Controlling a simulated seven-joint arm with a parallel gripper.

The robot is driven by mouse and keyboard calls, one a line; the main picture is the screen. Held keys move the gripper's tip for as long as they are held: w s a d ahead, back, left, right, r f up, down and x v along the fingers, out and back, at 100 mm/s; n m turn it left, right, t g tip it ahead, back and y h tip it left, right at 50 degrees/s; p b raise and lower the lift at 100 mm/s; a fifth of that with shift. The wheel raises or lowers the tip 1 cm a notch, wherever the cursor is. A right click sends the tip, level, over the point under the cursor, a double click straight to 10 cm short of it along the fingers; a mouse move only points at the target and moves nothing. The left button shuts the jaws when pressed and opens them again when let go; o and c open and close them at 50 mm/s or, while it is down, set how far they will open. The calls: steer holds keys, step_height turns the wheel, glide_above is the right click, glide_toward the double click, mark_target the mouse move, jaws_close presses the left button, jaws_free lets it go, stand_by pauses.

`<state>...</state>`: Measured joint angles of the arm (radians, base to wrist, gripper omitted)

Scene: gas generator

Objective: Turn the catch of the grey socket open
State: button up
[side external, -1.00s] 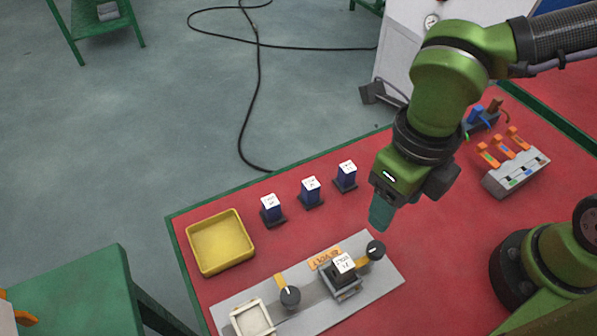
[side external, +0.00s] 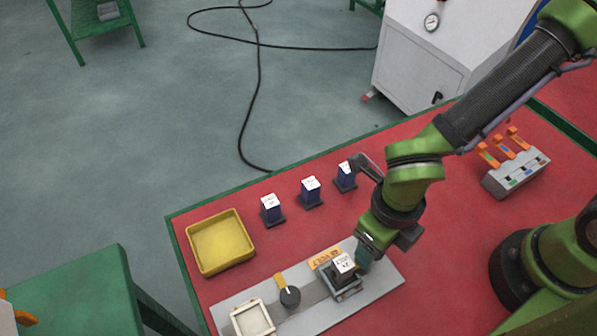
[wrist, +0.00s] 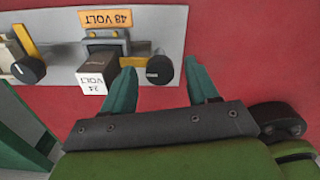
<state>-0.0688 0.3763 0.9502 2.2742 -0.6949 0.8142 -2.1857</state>
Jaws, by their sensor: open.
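The grey socket (side external: 346,292) sits on the light plate and holds a dark block with a white label reading 24 VOLT (wrist: 93,82). Its catch is a black round knob (wrist: 160,70) with an orange-yellow arm (wrist: 134,62) pointing at the socket. My gripper (side external: 362,262) is open, low over the plate beside the socket. In the wrist view my two teal fingers (wrist: 160,66) stand on either side of the knob, with a gap on each side. In the side view my gripper hides the knob.
An orange 48 VOLT sign (wrist: 104,18) lies by the socket. A cream socket (side external: 253,318) with another black knob (side external: 290,297) is on the same plate. Several blue blocks (side external: 311,192) and a yellow tray (side external: 221,243) stand nearby.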

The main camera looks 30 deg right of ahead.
steer(key=c, duration=1)
steer(key=shift+c, duration=0.2)
steer(key=shift+m, duration=0.3)
steer(key=m, duration=0.3)
steer(key=shift+m, duration=0.4)
steer(key=m, duration=0.4)
steer(key=shift+r+m, duration=0.1)
steer(key=shift+m, duration=0.2)
steer(key=m, duration=0.4)
steer(key=shift+m, duration=2.4)
